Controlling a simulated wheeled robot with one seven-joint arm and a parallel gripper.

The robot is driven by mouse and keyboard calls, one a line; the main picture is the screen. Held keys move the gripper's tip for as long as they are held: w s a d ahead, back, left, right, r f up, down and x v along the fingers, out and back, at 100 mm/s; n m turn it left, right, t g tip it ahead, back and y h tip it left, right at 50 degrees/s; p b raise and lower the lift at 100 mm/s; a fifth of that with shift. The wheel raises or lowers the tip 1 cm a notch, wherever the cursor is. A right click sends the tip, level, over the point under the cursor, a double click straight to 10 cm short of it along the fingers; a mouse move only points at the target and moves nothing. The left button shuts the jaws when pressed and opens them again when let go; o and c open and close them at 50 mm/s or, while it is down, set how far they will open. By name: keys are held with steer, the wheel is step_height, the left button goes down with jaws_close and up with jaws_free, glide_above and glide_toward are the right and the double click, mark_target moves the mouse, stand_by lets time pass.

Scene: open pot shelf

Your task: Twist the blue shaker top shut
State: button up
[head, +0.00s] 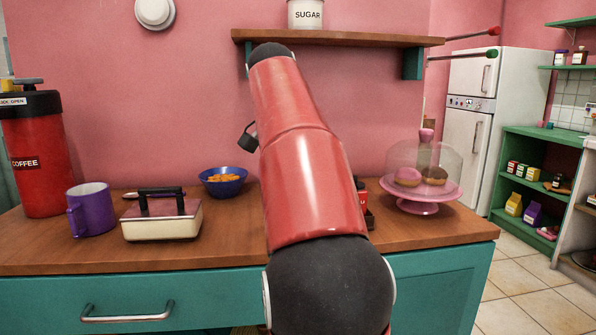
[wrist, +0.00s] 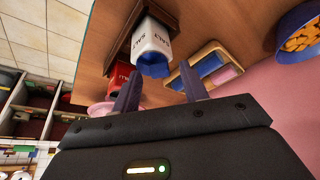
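A white shaker (wrist: 151,40) marked SALT has a blue top (wrist: 153,69). In the wrist view it stands on a dark wooden holder, with the blue top facing my gripper. My gripper (wrist: 160,76) is open and empty. Its two dark fingers are apart, with the blue top showing between and just beyond their tips. I cannot tell whether a finger touches it. In the head view my arm hides the white shaker and the gripper.
A red shaker (wrist: 118,77) is close beside the white one. A tray with blue and pink pieces (wrist: 210,68) and a blue bowl (head: 223,182) are near.

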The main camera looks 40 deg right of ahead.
steer(key=shift+r, duration=0.15)
steer(key=w+v, duration=0.1)
steer(key=v, duration=0.6)
steer(key=shift+s+r, duration=0.2)
steer(key=shift+s, duration=0.35)
steer(key=shift+a, duration=0.15)
stand_by(0.4)
